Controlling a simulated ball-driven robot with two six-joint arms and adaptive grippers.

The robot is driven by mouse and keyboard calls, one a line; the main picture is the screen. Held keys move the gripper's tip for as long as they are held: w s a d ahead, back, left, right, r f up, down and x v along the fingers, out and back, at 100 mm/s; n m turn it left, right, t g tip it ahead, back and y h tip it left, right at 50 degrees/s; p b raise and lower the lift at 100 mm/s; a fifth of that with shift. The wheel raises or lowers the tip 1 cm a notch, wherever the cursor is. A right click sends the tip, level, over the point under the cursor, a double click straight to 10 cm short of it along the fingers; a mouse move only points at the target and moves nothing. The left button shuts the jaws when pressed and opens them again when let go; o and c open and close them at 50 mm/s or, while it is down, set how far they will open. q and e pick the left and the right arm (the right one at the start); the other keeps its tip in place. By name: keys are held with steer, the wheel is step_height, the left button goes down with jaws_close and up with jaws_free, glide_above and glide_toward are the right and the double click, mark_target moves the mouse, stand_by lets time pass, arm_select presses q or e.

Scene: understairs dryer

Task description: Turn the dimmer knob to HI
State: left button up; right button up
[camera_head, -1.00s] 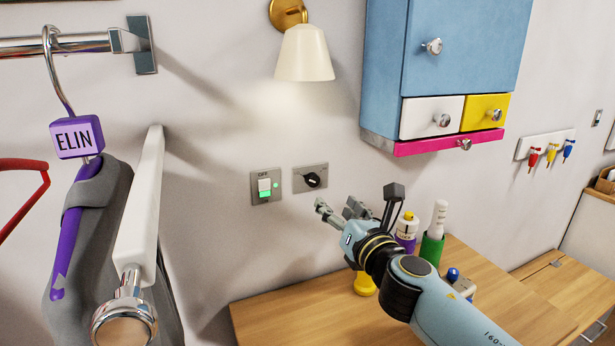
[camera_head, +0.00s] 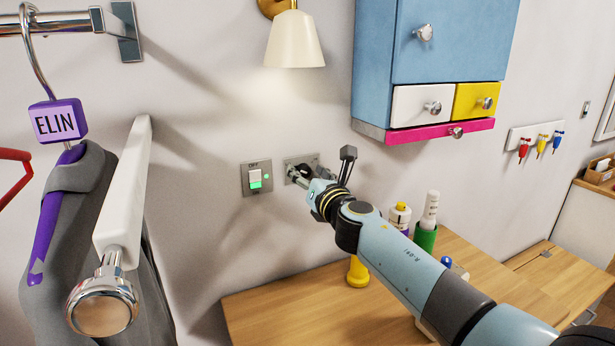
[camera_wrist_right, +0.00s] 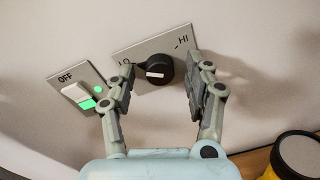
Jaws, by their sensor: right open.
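The black dimmer knob (camera_wrist_right: 158,70) sits on a metal wall plate (camera_wrist_right: 142,47) marked LO at left and HI at right. Its white pointer mark faces left, toward the LO side. In the head view the plate (camera_head: 289,161) is partly covered by my gripper. My right gripper (camera_wrist_right: 160,84) is open, with one finger on each side of the knob; I cannot tell if either touches it. In the head view the right gripper (camera_head: 305,178) is at the plate. My left gripper is not in view.
A switch plate marked OFF (camera_head: 256,163) with green lights is just left of the dimmer. A wooden desk (camera_head: 270,305) with bottles and a yellow object (camera_head: 357,272) lies below. A blue cabinet (camera_head: 380,70) hangs above right. A wall lamp (camera_head: 295,42) hangs above.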

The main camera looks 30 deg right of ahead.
steer(key=shift+s, duration=0.1)
steer(key=c, duration=0.6)
jaws_close()
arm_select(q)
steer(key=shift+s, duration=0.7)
